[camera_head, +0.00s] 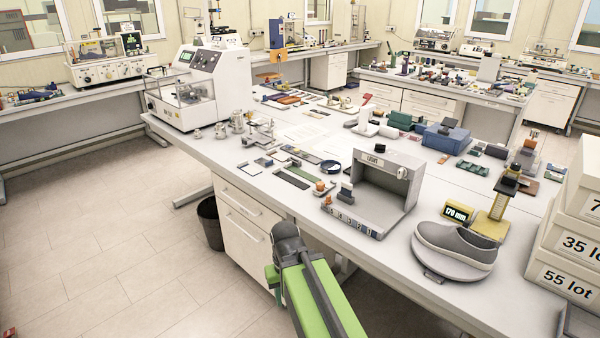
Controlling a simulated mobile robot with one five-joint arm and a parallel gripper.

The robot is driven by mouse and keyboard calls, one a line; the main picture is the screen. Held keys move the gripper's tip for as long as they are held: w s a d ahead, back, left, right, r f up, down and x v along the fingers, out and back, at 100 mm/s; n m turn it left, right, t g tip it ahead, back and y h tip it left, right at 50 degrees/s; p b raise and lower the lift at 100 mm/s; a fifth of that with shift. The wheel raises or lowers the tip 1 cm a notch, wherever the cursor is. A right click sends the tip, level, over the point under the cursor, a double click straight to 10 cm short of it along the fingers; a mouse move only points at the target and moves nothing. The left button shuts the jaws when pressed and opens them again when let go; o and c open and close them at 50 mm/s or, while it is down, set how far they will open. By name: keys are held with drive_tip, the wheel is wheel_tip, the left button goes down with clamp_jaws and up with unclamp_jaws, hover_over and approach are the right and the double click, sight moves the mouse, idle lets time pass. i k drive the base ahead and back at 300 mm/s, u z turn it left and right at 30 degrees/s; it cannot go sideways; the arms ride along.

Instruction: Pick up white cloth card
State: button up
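A small pale card (249,169) lies flat near the front left edge of the white workbench (205,152). It may be the white cloth card, but it is too small to be sure. A dark blue card (264,162) lies just to its right. My green and dark grey arm rises from the bottom of the view in front of the bench, below the pale card and to its right. My gripper's fingers cannot be made out.
A grey light booth (385,190) and a grey shoe on a stand (455,247) stand to the right. Small metal weights (237,122) and a white machine (200,85) stand behind the cards. A black bin (211,222) is on the floor. The floor at left is clear.

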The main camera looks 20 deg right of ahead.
sight(346, 189)
drive_tip(key=u, duration=0.35)
drive_tip(key=i, duration=1.6)
